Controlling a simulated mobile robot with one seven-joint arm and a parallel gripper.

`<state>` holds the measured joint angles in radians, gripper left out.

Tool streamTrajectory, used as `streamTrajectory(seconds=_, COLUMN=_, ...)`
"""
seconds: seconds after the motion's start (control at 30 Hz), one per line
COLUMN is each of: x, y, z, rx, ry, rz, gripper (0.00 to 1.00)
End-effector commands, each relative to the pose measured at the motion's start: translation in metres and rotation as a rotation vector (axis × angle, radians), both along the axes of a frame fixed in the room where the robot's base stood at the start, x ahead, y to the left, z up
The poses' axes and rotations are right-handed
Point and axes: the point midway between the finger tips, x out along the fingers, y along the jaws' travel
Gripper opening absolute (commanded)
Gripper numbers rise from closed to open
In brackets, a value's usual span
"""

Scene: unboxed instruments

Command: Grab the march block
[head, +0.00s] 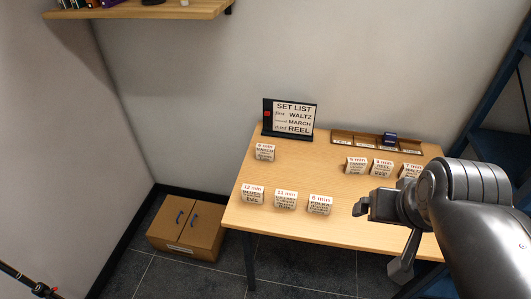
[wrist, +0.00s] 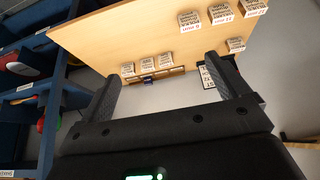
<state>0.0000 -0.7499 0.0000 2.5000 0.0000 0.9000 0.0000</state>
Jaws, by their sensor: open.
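The block that seems to read MARCH (head: 265,152) is a small white block standing alone at the table's back left, in front of the set list sign; its print is small and hard to read. In the wrist view this lone block (wrist: 236,45) shows upside down at the right, near the sign. My gripper (head: 364,206) is open and empty above the table's front right part, well to the right of and nearer than that block. In the wrist view my gripper (wrist: 162,82) has its two fingers wide apart with nothing between them.
A set list sign (head: 290,118) reads WALTZ, MARCH, REEL. A wooden tray (head: 343,137) with a dark blue item (head: 389,139) lies at the back. Blocks stand in a right row (head: 383,167) and a front row (head: 286,199). The middle of the table (head: 305,172) is clear.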

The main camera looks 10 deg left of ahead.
Motion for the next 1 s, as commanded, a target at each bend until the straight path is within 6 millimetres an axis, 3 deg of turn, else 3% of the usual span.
streamTrajectory(seconds=0.17, x=0.004, y=0.001, z=0.002, rx=0.002, ry=0.002, rz=0.001, gripper=0.93)
streamTrajectory(seconds=0.27, x=0.017, y=0.004, z=0.006, rx=0.008, ry=0.009, rz=0.002, gripper=0.93)
streamTrajectory(seconds=0.67, x=0.136, y=0.041, z=0.02, rx=0.045, ry=0.051, rz=-0.011, gripper=0.93)
streamTrajectory(seconds=1.0, x=0.242, y=0.099, z=-0.008, rx=0.053, ry=0.081, rz=-0.024, gripper=0.93)
